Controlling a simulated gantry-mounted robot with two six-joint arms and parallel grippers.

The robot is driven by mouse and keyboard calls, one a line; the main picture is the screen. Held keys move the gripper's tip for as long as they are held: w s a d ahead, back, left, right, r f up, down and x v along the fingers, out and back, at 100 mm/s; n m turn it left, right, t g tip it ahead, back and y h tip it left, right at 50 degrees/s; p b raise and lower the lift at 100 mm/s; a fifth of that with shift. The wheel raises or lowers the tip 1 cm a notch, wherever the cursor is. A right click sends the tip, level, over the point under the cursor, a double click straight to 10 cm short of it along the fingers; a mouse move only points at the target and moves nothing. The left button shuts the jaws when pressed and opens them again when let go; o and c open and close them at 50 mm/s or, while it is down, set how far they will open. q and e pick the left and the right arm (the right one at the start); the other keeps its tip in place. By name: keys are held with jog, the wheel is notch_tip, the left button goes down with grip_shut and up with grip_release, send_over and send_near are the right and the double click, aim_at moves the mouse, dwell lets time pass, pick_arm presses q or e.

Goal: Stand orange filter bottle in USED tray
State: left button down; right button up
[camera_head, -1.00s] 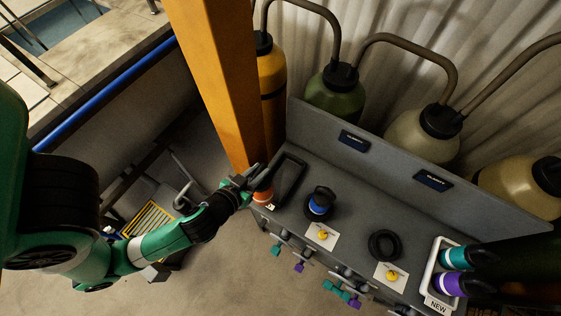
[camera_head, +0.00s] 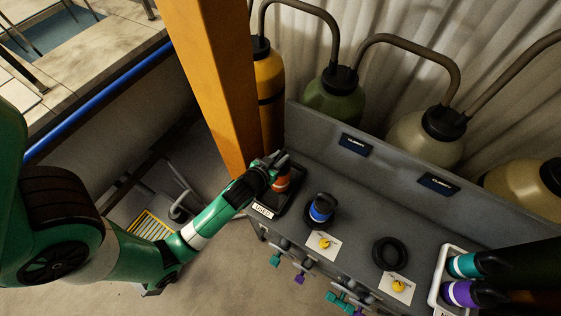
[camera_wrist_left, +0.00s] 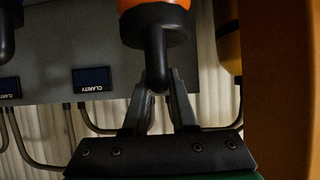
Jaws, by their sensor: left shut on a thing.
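My left gripper (camera_head: 272,162) is shut on the black spout of the orange filter bottle (camera_head: 281,183). In the left wrist view the fingers (camera_wrist_left: 158,90) close around the spout (camera_wrist_left: 157,65), with the black cap and orange body (camera_wrist_left: 155,4) beyond. The bottle is over the dark USED tray (camera_head: 263,211), within its outline in the head view. I cannot tell whether its base touches the tray floor. The gripper and wrist hide part of the tray. My right gripper is not in view.
A blue-banded bottle (camera_head: 321,208) stands in a black ring right of the tray, and an empty black ring (camera_head: 389,253) lies farther right. The NEW tray (camera_head: 438,275) holds teal and purple bottles. An orange post (camera_head: 212,85) rises close behind my left gripper. Large tanks line the back.

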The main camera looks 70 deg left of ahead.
pick_arm(q)
jog(key=shift+w+a+f, duration=0.15)
jog(key=shift+w+f, duration=0.05)
jog(key=shift+f, duration=0.05)
jog(key=shift+f+b, duration=0.35)
jog(key=shift+f, duration=1.1)
jog(key=shift+f, duration=0.25)
jog(key=c, duration=0.7)
grip_release()
